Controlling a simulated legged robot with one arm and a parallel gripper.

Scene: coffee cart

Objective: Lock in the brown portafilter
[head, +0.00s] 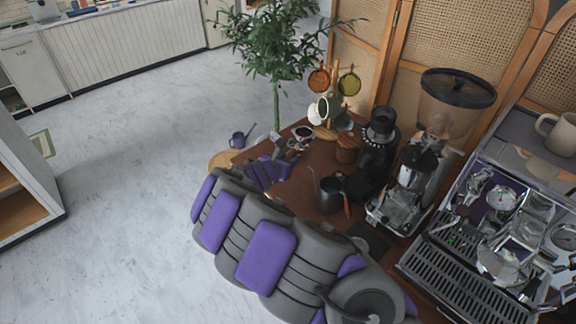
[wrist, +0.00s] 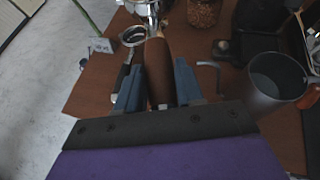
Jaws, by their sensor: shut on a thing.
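The brown portafilter's wooden handle (wrist: 157,72) stands between my gripper's two blue fingers in the wrist view, and its metal head (wrist: 146,8) is at the top edge, partly cut off. My gripper (wrist: 158,75) is shut on this handle, over the wooden cart top. In the head view my gripper (head: 277,162) is at the cart's far left end, and the held portafilter is small and hard to make out there. The espresso machine (head: 500,225) stands at the right of the head view, well apart from my gripper. Its group area is cluttered and partly hidden.
A second portafilter with a dark handle (wrist: 133,36) lies beside the held one. A dark pitcher (wrist: 276,77) stands right of my gripper. Grinders (head: 412,180), a mug tree (head: 330,105) and a plant (head: 275,45) stand nearby. Open floor (head: 130,190) lies left.

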